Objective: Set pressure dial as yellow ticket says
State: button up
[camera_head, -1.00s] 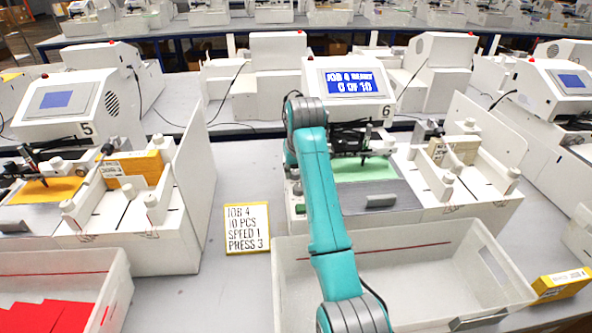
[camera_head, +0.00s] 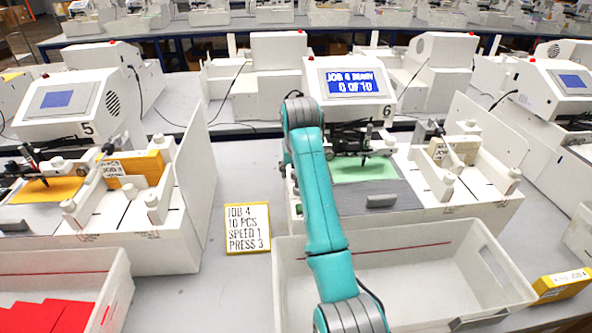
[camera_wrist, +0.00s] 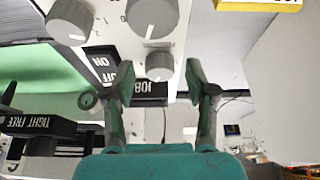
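The yellow-edged ticket (camera_head: 247,229) lies on the table left of plotter 6 and reads JOB 4, 10 PCS, SPEED 1, PRESS 3. Its yellow edge shows at the top of the wrist view (camera_wrist: 258,5). In the wrist view, three grey knobs sit on a white panel: one at left (camera_wrist: 70,20), a large one at top (camera_wrist: 152,14) and a smaller one (camera_wrist: 159,66). I cannot read which is the pressure dial or its setting. My gripper (camera_wrist: 150,82) is open and empty, its fingers spread below the smaller knob. In the head view my arm hides the gripper.
Plotter 6's screen (camera_head: 350,82) reads JOB 4 READY, 0 OF 10. Black ON/OFF (camera_wrist: 106,62) and JOB labels are near the knobs; a TIGHT FREE lever (camera_wrist: 40,128) is at left. A white bin (camera_head: 430,240) stands in front. Plotter 5 (camera_head: 88,125) is at left.

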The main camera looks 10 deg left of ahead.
jog(key=v, duration=0.7)
jog(key=shift+s+r, duration=0.1)
jog(key=shift+r, duration=0.15)
jog(key=shift+d, duration=0.1)
